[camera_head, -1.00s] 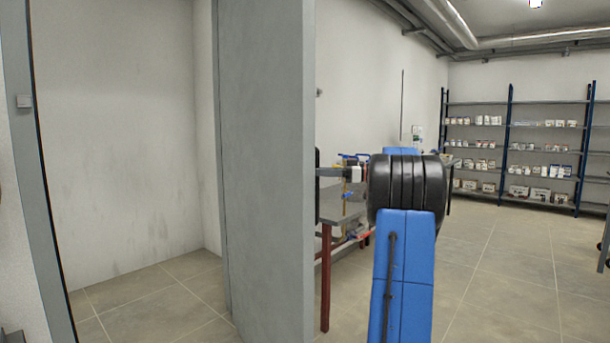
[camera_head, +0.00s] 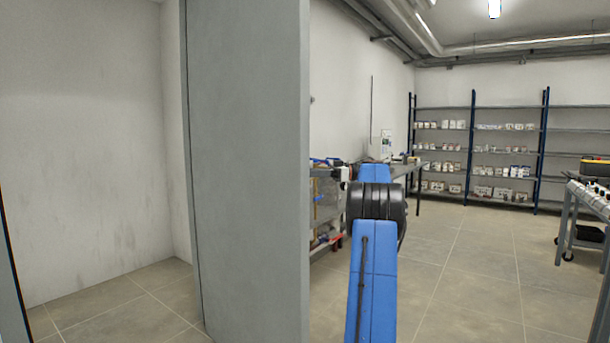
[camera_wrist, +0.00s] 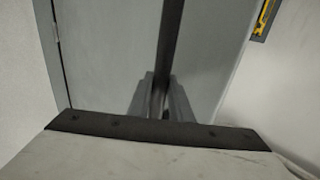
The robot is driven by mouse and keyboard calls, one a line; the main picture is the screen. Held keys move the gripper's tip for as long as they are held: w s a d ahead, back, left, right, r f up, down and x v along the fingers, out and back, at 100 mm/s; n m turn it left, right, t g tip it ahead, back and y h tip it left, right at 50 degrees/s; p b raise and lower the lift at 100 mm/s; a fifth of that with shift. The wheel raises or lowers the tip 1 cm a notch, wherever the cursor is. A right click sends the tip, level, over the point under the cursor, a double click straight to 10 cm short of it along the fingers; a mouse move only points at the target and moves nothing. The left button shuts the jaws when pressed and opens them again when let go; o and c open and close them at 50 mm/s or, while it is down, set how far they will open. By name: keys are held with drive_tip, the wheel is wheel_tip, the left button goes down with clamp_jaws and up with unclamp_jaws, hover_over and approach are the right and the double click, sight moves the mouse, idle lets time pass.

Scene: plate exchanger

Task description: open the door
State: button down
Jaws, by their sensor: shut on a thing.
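The door (camera_head: 250,170) is a tall grey slab left of centre in the head view. It stands open, with an opening showing to its left. In the wrist view a dark upright bar, the door handle (camera_wrist: 173,35), runs down in front of the grey door face (camera_wrist: 110,60). My gripper (camera_wrist: 162,95) is shut on the handle, one grey finger on each side. In the head view my blue arm is right of the door's edge, and I cannot make out the grip on the handle there.
Beyond the opening are a bare pale wall (camera_head: 85,130) and tiled floor. A workbench (camera_head: 328,205) stands behind the door and arm. Shelving (camera_head: 480,150) lines the back, and a table (camera_head: 585,200) stands at the right. The floor between (camera_head: 460,260) is clear.

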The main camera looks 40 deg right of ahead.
drive_tip(key=shift+w, duration=0.2)
drive_tip(key=c, duration=1.6)
unclamp_jaws()
drive_tip(key=shift+w+f, duration=0.15)
drive_tip(key=v, duration=1.2)
